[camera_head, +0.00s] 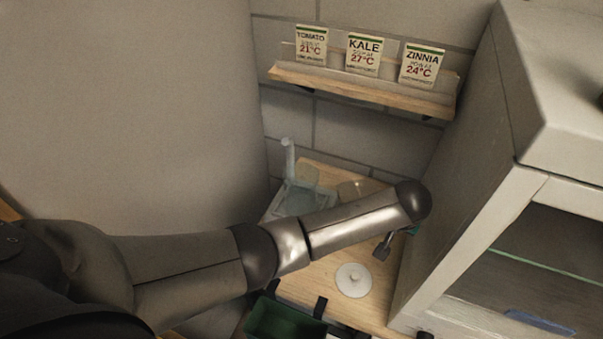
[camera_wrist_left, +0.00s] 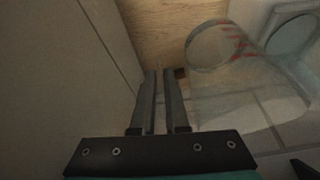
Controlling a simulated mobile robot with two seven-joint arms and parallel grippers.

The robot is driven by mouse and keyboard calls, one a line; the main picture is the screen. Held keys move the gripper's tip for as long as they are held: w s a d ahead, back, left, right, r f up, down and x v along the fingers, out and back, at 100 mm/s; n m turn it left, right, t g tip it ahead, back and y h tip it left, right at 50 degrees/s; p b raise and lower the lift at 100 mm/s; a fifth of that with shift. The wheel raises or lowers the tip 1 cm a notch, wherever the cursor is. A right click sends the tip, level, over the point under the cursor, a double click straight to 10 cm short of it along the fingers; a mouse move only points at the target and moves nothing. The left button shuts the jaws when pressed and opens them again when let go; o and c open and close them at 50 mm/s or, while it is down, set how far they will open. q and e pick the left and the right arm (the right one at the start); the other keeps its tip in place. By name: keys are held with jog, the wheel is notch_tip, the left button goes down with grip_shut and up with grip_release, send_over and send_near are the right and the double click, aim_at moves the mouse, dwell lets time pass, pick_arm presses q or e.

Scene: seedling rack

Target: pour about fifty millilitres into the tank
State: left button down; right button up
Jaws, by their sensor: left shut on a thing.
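In the left wrist view a clear jug (camera_wrist_left: 228,75) with red marks sits close beside my left gripper (camera_wrist_left: 161,74), tilted in that picture. The fingers are shut with a narrow gap, apparently on the jug's side or handle; the contact is too faint to make out. In the head view my left gripper (camera_head: 381,254) points down over the wooden top. A clear tank (camera_head: 291,200) with a pale upright pipe stands behind my arm, partly hidden by it. A clear rounded vessel (camera_head: 350,189) shows just above my forearm. I cannot see the water level. My right gripper is not in view.
A white disc (camera_head: 353,280) lies on the wooden top (camera_head: 312,288). A dark green container (camera_head: 285,319) is at the front. A grey cabinet (camera_head: 450,190) stands close at the right. A wall shelf (camera_head: 360,94) holds tomato, kale and zinnia cards.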

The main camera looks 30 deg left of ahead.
pick_arm(q)
jog(key=shift+w+a+r+h+p, duration=0.15)
jog(key=shift+a+r+h+p, duration=0.2)
jog(key=shift+r, duration=0.3)
jog(key=shift+a+r+h, duration=0.25)
jog(key=shift+r+h, duration=0.2)
jog(key=shift+r, duration=0.1)
jog(key=a+r+n+h+b, duration=0.3)
jog(key=a+r+h+b, duration=0.4)
jog(key=a+r+h, duration=0.4)
notch_tip(320, 180, up, 4)
jog(key=shift+w+f+h, duration=0.1)
jog(key=shift+w+h, duration=0.35)
jog(key=shift+h, duration=0.05)
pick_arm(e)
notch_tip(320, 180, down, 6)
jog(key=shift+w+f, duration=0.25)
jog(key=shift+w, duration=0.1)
pick_arm(q)
jog(key=shift+w+a+r+h+b, duration=0.1)
jog(key=shift+a+r+h+b, duration=0.15)
jog(key=shift+a, duration=0.25)
jog(key=shift+a+r+h+b, duration=0.1)
jog(key=shift+a+h+b, duration=0.05)
jog(key=shift+a+b, duration=0.3)
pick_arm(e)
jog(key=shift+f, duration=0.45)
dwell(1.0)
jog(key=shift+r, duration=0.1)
